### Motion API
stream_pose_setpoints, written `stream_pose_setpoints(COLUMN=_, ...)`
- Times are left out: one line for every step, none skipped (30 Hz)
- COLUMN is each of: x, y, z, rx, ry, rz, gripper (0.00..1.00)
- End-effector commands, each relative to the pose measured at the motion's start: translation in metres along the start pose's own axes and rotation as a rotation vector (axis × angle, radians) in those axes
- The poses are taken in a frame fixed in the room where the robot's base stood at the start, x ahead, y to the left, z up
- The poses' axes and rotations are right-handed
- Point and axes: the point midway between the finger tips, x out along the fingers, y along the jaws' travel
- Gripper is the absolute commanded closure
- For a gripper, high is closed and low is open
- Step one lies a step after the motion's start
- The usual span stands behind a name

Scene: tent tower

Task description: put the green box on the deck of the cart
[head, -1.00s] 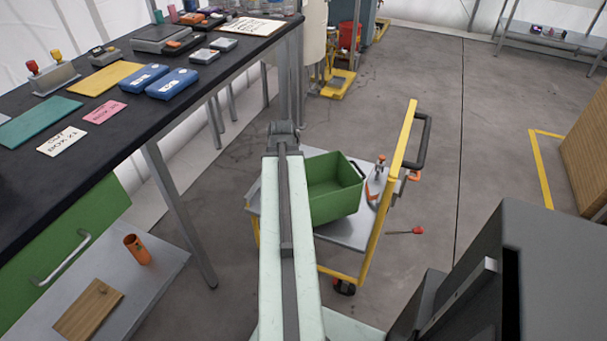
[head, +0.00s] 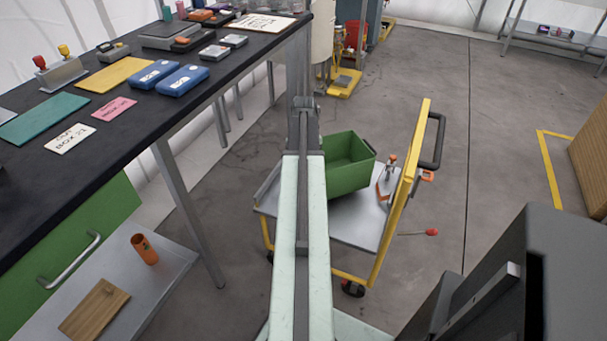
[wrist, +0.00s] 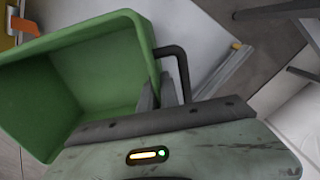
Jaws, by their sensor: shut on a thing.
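The green box (head: 348,172) is open-topped, and the inside I can see is empty. In the head view it is over the far part of the grey deck (head: 362,222) of the cart. I cannot tell whether it touches the deck. In the wrist view the box (wrist: 75,80) fills the left side, tilted in the picture, with a dark handle (wrist: 176,55) at its right end. My gripper (wrist: 160,92) is shut on the box at that handle end. In the head view my arm hides the gripper and the box's left side.
An orange-and-grey tool (head: 385,185) is on the deck's right side, beside the cart's yellow upright frame (head: 403,190). A red-ended tool (head: 430,232) lies on the floor to the right. A black-topped workbench (head: 130,120) stands on the left. Floor right of the cart is mostly clear.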

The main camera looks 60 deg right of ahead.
Motion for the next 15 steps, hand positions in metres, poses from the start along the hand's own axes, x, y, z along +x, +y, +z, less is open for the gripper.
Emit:
stream_pose_setpoints(x=0.002, y=0.000, z=0.000, rx=0.000, ry=0.000, rz=0.001, gripper=1.00)
stream_pose_setpoints(x=0.004, y=0.000, z=0.001, rx=0.000, ry=0.000, rz=0.001, gripper=1.00)
stream_pose_setpoints(x=0.009, y=0.001, z=0.001, rx=0.002, ry=0.000, rz=0.001, gripper=1.00)
stream_pose_setpoints(x=0.013, y=0.002, z=0.001, rx=0.003, ry=0.000, rz=0.001, gripper=1.00)
stream_pose_setpoints(x=0.018, y=0.003, z=0.001, rx=0.005, ry=0.000, rz=0.001, gripper=1.00)
stream_pose_setpoints(x=0.025, y=0.004, z=0.002, rx=0.007, ry=0.000, rz=0.001, gripper=1.00)
stream_pose_setpoints(x=0.030, y=0.006, z=0.002, rx=0.009, ry=0.000, rz=0.001, gripper=1.00)
stream_pose_setpoints(x=0.034, y=0.007, z=0.003, rx=0.011, ry=0.000, rz=0.001, gripper=1.00)
stream_pose_setpoints(x=0.038, y=0.008, z=0.003, rx=0.013, ry=0.000, rz=0.001, gripper=1.00)
stream_pose_setpoints(x=0.039, y=0.009, z=0.004, rx=0.015, ry=0.000, rz=0.001, gripper=1.00)
stream_pose_setpoints(x=0.039, y=0.009, z=0.004, rx=0.015, ry=0.000, rz=0.001, gripper=1.00)
stream_pose_setpoints(x=0.037, y=0.010, z=0.004, rx=0.015, ry=0.000, rz=0.001, gripper=1.00)
stream_pose_setpoints(x=0.036, y=0.010, z=0.004, rx=0.016, ry=0.000, rz=0.001, gripper=1.00)
stream_pose_setpoints(x=0.035, y=0.010, z=0.004, rx=0.016, ry=0.000, rz=0.001, gripper=1.00)
stream_pose_setpoints(x=0.035, y=0.010, z=0.004, rx=0.016, ry=0.000, rz=0.001, gripper=1.00)
